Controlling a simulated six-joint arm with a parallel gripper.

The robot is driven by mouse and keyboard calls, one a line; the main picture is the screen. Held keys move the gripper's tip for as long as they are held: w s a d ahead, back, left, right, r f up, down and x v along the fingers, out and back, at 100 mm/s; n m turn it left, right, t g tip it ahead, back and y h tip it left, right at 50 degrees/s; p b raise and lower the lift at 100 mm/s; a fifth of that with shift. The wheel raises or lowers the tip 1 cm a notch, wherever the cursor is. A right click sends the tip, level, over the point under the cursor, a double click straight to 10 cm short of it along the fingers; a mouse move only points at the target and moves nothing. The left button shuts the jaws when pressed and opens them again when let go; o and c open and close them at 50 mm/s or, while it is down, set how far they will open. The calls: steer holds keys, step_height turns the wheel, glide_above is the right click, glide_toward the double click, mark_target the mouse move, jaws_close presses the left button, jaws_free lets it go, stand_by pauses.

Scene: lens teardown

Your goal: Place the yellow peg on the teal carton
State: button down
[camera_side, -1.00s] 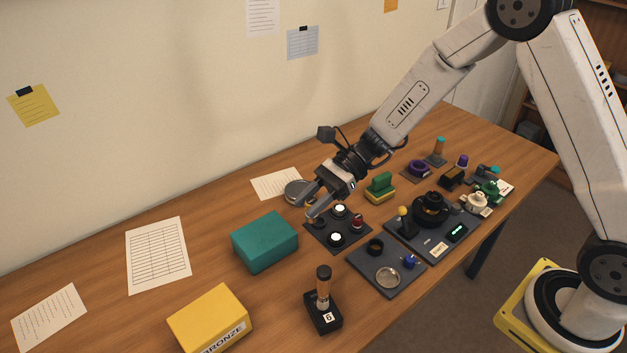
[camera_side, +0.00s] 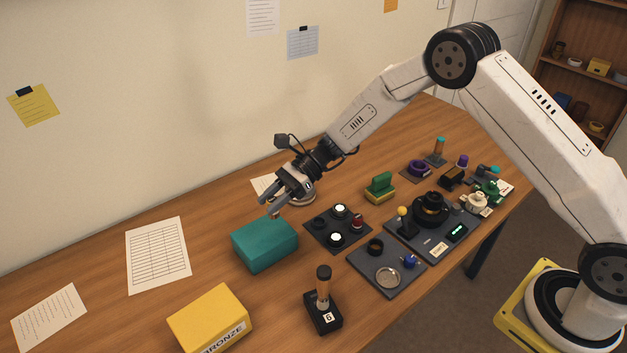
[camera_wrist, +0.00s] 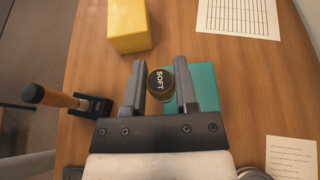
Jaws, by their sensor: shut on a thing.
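My gripper (camera_side: 271,205) is shut on the yellow peg. In the wrist view the peg (camera_wrist: 160,84) is seen end-on between the fingertips (camera_wrist: 160,70), with a dark round top marked SOFT and a yellowish-brown rim. In the side view only a small tan bit of it shows at the fingertips. The teal carton (camera_side: 265,246) lies on the table, and the gripper is above its back edge. In the wrist view the carton (camera_wrist: 205,86) is partly hidden behind the right finger and the peg. I cannot tell the exact gap between peg and carton.
A yellow box (camera_side: 209,318) marked BRONZE is in front of the carton. A dark stand with a brown-handled tool (camera_side: 323,300) is to its right. A dark pad (camera_side: 318,235) with several round parts lies right of the carton. Table left of the carton holds paper sheets.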

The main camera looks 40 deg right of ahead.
steer(key=shift+w+a+f, duration=0.2)
steer(key=shift+w+f, duration=0.35)
steer(key=shift+f, duration=0.2)
steer(key=shift+w+a+f, duration=0.15)
steer(key=shift+w+f, duration=0.45)
steer(key=shift+f, duration=0.1)
steer(key=shift+w+a+f, duration=0.2)
steer(key=shift+w+f, duration=0.35)
steer(key=shift+f, duration=0.2)
steer(key=shift+f, duration=0.1)
steer(key=shift+w+f, duration=0.15)
steer(key=shift+w+a+f, duration=0.1)
steer(key=shift+f, duration=1.45)
steer(key=shift+f, duration=0.1)
steer(key=shift+c, duration=1.9)
jaws_free()
steer(key=v, duration=1.2)
